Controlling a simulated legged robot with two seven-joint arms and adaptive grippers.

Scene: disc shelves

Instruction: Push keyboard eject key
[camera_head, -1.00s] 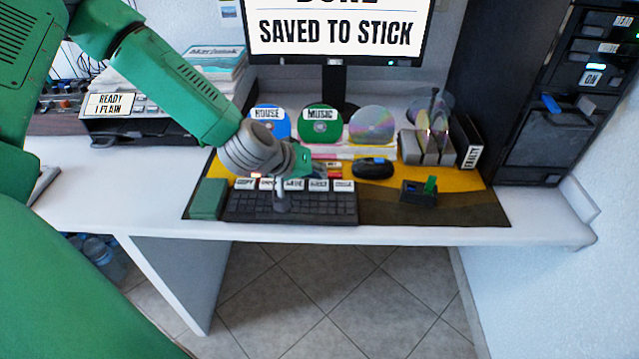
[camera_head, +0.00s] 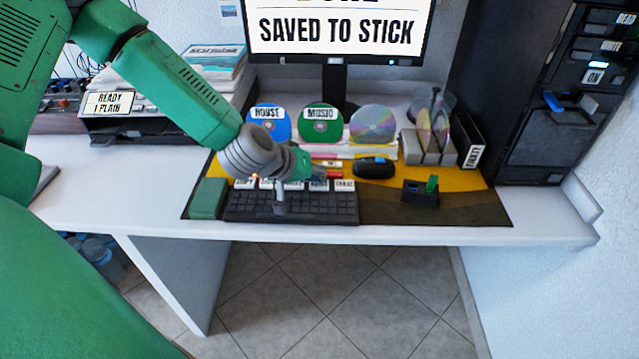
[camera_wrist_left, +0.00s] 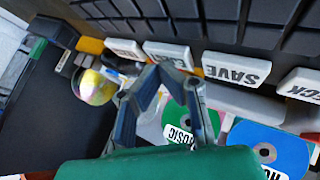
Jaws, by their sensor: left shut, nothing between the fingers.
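The dark keyboard (camera_head: 325,208) lies on the desk mat, with a row of white labelled keys along its back edge. In the left wrist view the SAVE key (camera_wrist_left: 237,68) reads clearly. The white key (camera_wrist_left: 165,52) to the left of SAVE has no readable label; I cannot read which key is eject. My left gripper (camera_head: 280,207) is shut and empty, pointing down over the keyboard. In the left wrist view its fingertips (camera_wrist_left: 172,68) overlap the edge of that unread key; I cannot tell whether they touch it. My right gripper is out of view.
The monitor (camera_head: 338,62) reads SAVED TO STICK. Discs marked HOUSE (camera_head: 270,121) and MUSIC (camera_head: 319,124) stand behind the keyboard. A green block (camera_head: 207,198) sits at its left. A black mouse (camera_head: 374,167) and a small holder with a green stick (camera_head: 421,191) are to its right.

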